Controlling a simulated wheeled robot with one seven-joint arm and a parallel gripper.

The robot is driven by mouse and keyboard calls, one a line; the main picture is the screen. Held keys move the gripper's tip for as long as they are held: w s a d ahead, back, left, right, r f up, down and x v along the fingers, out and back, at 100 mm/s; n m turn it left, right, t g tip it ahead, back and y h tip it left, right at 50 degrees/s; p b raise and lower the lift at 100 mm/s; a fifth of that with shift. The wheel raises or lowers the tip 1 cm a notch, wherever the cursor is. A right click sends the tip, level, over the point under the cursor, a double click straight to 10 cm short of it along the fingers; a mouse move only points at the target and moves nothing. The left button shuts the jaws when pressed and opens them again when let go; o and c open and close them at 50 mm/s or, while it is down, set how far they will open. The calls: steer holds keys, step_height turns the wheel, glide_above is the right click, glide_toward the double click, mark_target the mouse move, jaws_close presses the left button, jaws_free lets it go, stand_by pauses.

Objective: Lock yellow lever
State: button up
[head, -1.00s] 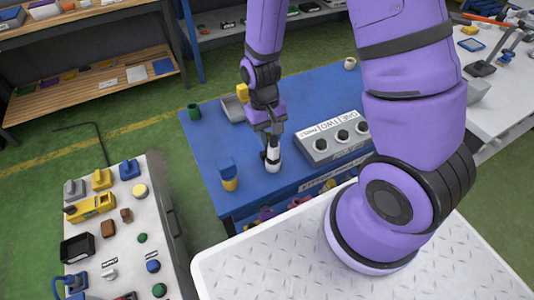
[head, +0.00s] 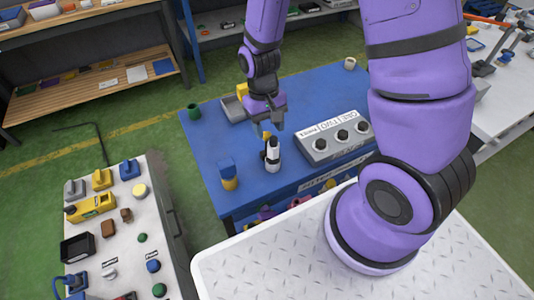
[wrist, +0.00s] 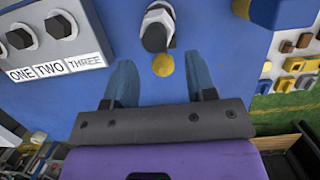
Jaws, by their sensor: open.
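A yellow lever block (head: 101,180) stands on the pale panel at the left, between a grey one (head: 74,188) and a blue one (head: 129,170). A longer yellow device (head: 92,206) lies in front of them. I cannot tell from here whether a lever is locked. Yellow parts also show small at the right of the wrist view (wrist: 295,64). My gripper (head: 271,130) is open and empty above the blue table, far from the panel. Its two fingers show spread in the wrist view (wrist: 163,78). A white and black upright piece (head: 272,153) stands just below it.
The pale panel (head: 125,240) carries several buttons and a black bin (head: 77,247). A gap separates table and panel.

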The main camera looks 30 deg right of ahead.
steer(key=shift+v, duration=2.05)
